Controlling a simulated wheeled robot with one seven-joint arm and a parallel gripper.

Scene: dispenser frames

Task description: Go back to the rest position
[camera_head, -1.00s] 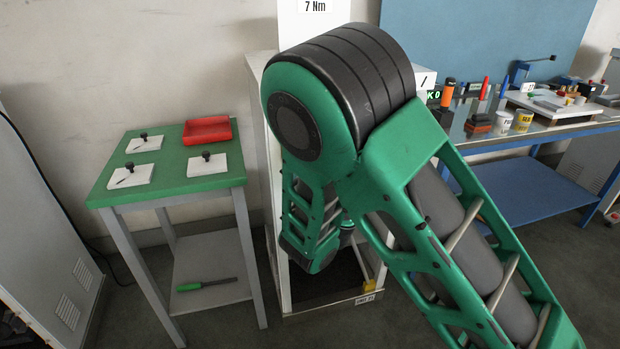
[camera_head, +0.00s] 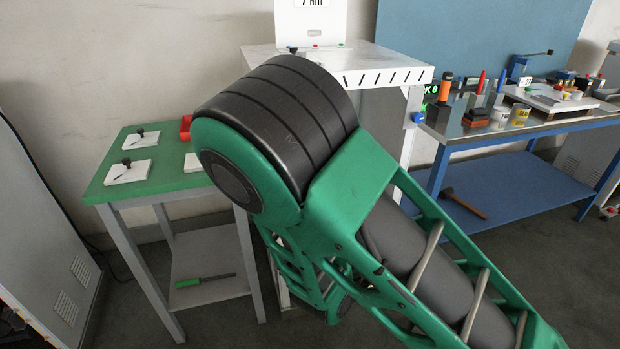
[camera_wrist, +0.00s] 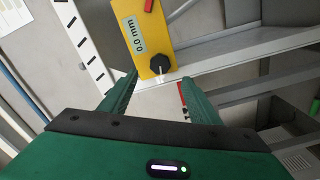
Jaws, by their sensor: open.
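My gripper (camera_wrist: 158,80) shows in the wrist view as two green fingers spread apart, with nothing held between them. In the head view my green and black arm fills the middle, and I cannot make out the gripper's fingers there. Beyond the fingertips in the wrist view is a yellow box (camera_wrist: 143,18) with a "0.0 mm" display and a black knob (camera_wrist: 159,63). The knob lies in line with the gap between the fingers; I cannot tell the distance.
A white stand (camera_head: 390,70) with slots along its front edge is behind my arm. The green-topped table (camera_head: 150,185) with white plates (camera_head: 127,171) stands left. A blue bench (camera_head: 560,126) with tools and cups stands right. Floor shows between them.

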